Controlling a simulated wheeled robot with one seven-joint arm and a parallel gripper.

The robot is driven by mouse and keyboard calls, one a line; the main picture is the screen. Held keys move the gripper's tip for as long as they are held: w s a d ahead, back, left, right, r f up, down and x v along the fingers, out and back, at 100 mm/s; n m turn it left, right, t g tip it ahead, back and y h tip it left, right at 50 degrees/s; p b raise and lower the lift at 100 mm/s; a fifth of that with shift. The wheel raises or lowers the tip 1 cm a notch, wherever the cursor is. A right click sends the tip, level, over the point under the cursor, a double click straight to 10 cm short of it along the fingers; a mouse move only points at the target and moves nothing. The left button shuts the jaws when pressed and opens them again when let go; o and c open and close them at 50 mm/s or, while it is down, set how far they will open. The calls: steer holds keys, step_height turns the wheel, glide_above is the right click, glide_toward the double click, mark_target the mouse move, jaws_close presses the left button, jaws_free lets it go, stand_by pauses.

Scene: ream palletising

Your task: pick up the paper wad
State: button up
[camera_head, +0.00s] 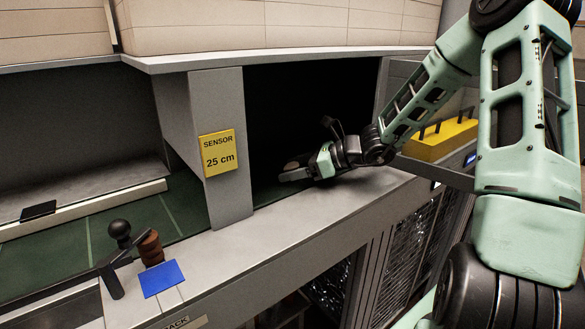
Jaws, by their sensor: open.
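My gripper (294,171) is at the end of my green arm, at the mouth of a dark opening (300,115) in the grey housing. Its fingers point left, low in the opening and just above the ledge. It is open. I cannot see a paper wad in this view. The inside of the opening is too dark to make out, and the housing post hides part of it.
A grey post with a yellow "SENSOR 25 cm" sign (218,152) stands left of my gripper. A blue card (162,278), a black-knobbed lever (119,232) and a brown stacked knob (151,247) are on the ledge at lower left. A yellow block (440,140) is at right.

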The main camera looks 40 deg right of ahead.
steer(key=shift+w+a+f, duration=0.1)
steer(key=shift+w, duration=0.1)
steer(key=c, duration=1.1)
steer(key=shift+o, duration=0.2)
steer(key=shift+s, duration=0.1)
